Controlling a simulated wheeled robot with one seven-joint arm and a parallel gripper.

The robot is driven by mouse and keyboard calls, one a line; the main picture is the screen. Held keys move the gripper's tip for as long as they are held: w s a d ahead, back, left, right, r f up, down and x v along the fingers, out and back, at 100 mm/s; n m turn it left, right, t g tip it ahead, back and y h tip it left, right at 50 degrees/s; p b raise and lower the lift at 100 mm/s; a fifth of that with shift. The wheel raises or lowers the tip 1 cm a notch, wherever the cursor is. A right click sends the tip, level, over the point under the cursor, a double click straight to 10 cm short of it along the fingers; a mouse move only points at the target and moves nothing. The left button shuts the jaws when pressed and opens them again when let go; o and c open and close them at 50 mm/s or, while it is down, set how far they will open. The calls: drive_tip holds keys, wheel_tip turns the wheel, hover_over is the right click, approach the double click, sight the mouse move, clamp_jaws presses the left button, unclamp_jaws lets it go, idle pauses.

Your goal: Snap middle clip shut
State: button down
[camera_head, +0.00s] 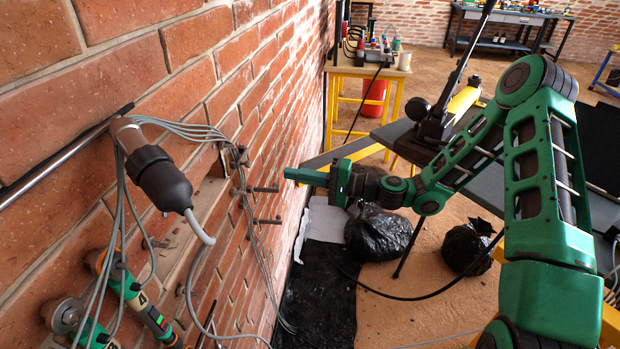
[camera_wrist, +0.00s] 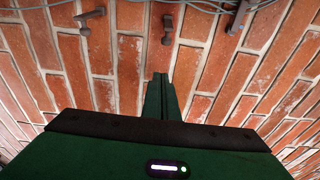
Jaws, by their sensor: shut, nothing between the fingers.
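Three small grey metal clips are fixed to the brick wall along a run of grey cables. The middle clip (camera_head: 262,189) sticks out from the wall in the head view; it also shows near the top centre of the wrist view (camera_wrist: 167,28). I cannot tell whether its latch is open or closed. One clip (camera_wrist: 88,17) is left of it and another (camera_wrist: 237,17) is right of it in the wrist view. My green gripper (camera_head: 289,173) is shut and empty. Its fingertips (camera_wrist: 160,77) point at the wall, apart from the middle clip and just below it in the wrist view.
Grey cables (camera_head: 190,130) run along the wall from a black-and-metal cylinder (camera_head: 160,175) on a rod at left. Green tools (camera_head: 135,295) hang lower left. Black bags (camera_head: 378,232) lie on the floor beyond my gripper. A dark workbench stands at right. Space around the fingers looks clear.

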drive_tip(key=shift+s+a, duration=1.35)
drive_tip(key=shift+s, duration=0.15)
drive_tip(key=shift+t, duration=0.3)
